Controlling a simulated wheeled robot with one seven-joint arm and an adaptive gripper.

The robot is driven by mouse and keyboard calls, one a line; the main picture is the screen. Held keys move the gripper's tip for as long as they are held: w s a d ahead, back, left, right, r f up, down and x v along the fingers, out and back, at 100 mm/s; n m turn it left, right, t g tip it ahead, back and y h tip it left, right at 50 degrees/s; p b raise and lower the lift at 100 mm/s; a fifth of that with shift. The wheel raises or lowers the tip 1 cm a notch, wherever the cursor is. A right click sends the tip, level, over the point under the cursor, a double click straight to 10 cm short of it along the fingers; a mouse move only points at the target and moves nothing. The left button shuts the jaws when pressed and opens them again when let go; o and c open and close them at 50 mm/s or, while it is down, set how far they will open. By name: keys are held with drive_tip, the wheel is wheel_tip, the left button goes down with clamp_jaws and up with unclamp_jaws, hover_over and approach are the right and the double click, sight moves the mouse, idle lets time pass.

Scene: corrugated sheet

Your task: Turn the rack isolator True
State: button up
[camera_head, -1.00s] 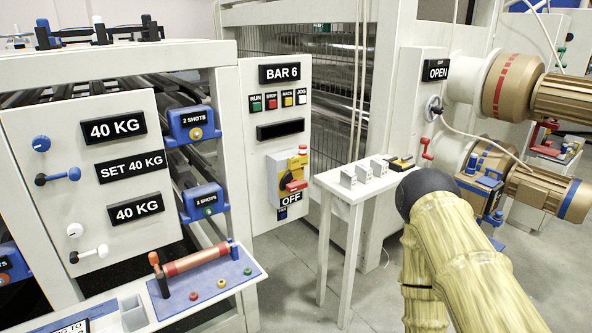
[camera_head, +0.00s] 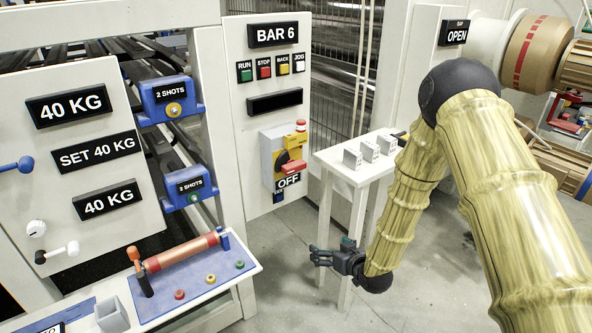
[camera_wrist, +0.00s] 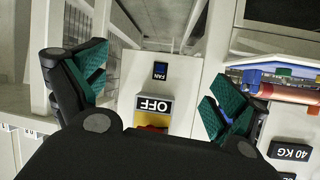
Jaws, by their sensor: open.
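The isolator (camera_head: 290,158) is a yellow plate with a red handle in a grey box on the BAR 6 panel (camera_head: 270,100). Its label (camera_head: 288,181) reads OFF. The red handle lies roughly sideways, pointing right. My gripper (camera_head: 322,256) is open and empty, low in front of the panel, below and right of the isolator and apart from it. In the wrist view, upside down, the OFF label (camera_wrist: 153,104) and a strip of the yellow plate (camera_wrist: 152,119) show between the open green-padded fingers (camera_wrist: 155,88).
A small white table (camera_head: 345,170) with grey blocks stands right of the panel, beside my forearm. A blue tray (camera_head: 200,275) with a red roller and buttons juts out at lower left. A small FAN switch (camera_head: 279,197) sits under the isolator.

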sight(298, 169)
drive_tip(key=w+a+r+n+t+y, duration=0.25)
drive_tip(key=w+r, duration=0.35)
drive_tip(key=r, duration=0.3)
drive_tip(key=w+a+r+n+t+y, duration=0.1)
drive_tip(key=w+a+r+y, duration=0.15)
drive_tip(key=w+r, duration=0.5)
drive_tip(key=shift+h, duration=0.3)
drive_tip(key=x, duration=0.3)
drive_tip(key=p+x, duration=0.1)
drive_tip(key=x, duration=0.2)
drive_tip(key=r+x, duration=0.1)
drive_tip(key=x, duration=0.2)
drive_tip(key=shift+s+a, duration=0.2)
drive_tip(key=shift+a, duration=0.25)
drive_tip(key=shift+c, duration=0.3)
drive_tip(key=c, duration=1)
drive_tip(key=shift+o, duration=0.2)
drive_tip(key=shift+d, duration=0.1)
